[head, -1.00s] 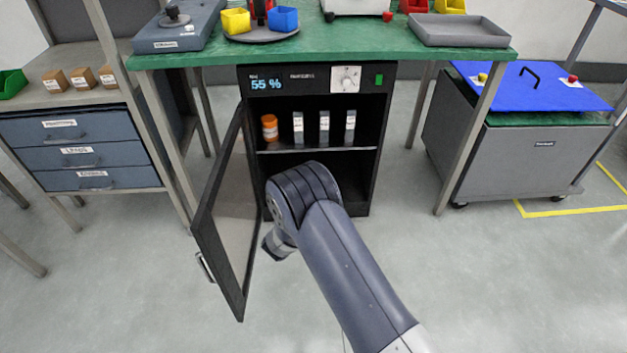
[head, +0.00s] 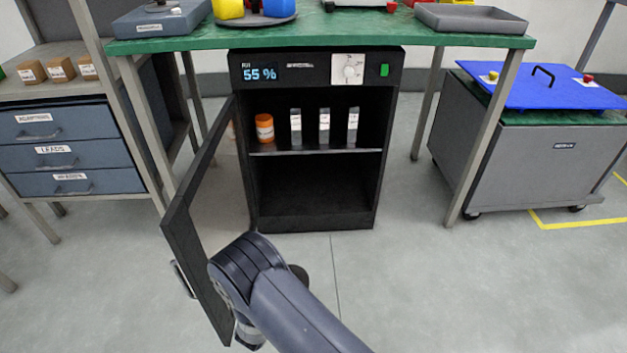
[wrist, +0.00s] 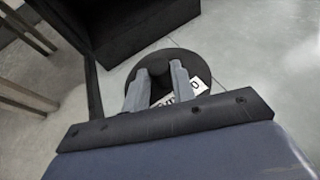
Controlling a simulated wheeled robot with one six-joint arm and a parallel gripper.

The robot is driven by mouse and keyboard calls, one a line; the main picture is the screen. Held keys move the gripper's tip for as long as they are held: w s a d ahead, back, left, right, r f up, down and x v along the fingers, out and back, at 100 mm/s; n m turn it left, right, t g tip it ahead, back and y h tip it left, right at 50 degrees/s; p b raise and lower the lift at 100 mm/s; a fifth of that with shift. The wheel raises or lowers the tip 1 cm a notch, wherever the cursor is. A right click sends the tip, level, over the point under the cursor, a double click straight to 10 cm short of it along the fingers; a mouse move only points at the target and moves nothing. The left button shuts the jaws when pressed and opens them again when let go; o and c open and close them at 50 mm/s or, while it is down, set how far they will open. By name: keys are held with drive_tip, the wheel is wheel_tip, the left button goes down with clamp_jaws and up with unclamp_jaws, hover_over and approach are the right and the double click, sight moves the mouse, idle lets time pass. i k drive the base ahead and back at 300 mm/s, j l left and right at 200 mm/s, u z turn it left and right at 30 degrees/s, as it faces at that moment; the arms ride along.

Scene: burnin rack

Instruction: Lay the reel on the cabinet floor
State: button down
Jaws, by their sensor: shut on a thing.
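In the wrist view my gripper (wrist: 158,72) is shut on a round black reel (wrist: 146,60) with a white label. In the head view only a dark edge of the reel (head: 301,273) shows behind my arm, and the fingers are hidden. The black cabinet (head: 318,224) stands ahead under the green bench, its door (head: 196,240) swung open to the left. Its floor (head: 312,207) is bare below the shelf. The reel is in front of the cabinet opening, outside it. The cabinet also shows in the wrist view (wrist: 140,25).
The open door is close to the left of my arm. A drawer unit (head: 70,155) stands left, a grey cart (head: 530,165) right. The floor right of my arm is clear.

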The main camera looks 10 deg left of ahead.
sight(315, 188)
drive_tip(key=i, duration=1.85)
drive_tip(key=j, duration=0.15)
drive_tip(key=z, duration=0.05)
